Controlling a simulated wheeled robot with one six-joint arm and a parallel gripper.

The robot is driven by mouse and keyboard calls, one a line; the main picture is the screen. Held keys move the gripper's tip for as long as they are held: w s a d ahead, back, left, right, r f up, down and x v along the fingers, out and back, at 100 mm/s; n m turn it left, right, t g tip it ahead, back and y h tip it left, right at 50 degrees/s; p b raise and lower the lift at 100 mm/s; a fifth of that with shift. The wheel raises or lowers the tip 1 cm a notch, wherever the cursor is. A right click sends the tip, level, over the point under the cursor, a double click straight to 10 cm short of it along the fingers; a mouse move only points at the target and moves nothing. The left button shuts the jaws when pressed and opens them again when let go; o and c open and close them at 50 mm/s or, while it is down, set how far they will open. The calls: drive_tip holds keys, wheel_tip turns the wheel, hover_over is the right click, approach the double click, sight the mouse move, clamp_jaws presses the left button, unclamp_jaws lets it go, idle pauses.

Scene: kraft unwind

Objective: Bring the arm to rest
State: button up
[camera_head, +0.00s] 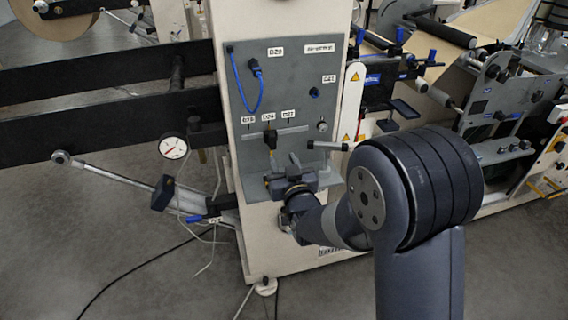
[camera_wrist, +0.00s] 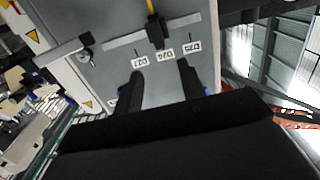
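My gripper (camera_head: 283,166) is in front of the grey panel (camera_head: 240,110) on the cream machine column, in the head view. In the wrist view, where the labels appear upside down, the gripper's two fingers (camera_wrist: 160,82) stand apart with nothing between them. A black plug with a yellow cable (camera_wrist: 155,36) sits at the panel in the row labelled D25, D26 and D27, by the middle label. It also shows in the head view (camera_head: 270,138), just above my gripper. The fingers appear clear of the plug. The lower part of the yellow cable is hidden by my gripper.
A blue cable (camera_head: 239,93) loops on the panel's upper left. A dial gauge (camera_head: 173,147) and a rod (camera_head: 117,178) are at left. Rollers and machinery fill the right. Open floor lies at lower left.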

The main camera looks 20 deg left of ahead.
sight(273, 139)
drive_tip(key=shift+w, duration=0.1)
drive_tip(key=p+x, duration=0.2)
drive_tip(key=x, duration=0.8)
drive_tip(key=shift+w+a+r, duration=0.1)
drive_tip(key=shift+w+a, duration=0.15)
drive_tip(key=shift+a, duration=0.05)
drive_tip(key=shift+p, duration=0.4)
drive_tip(key=shift+s, duration=0.1)
drive_tip(key=shift+b, duration=0.3)
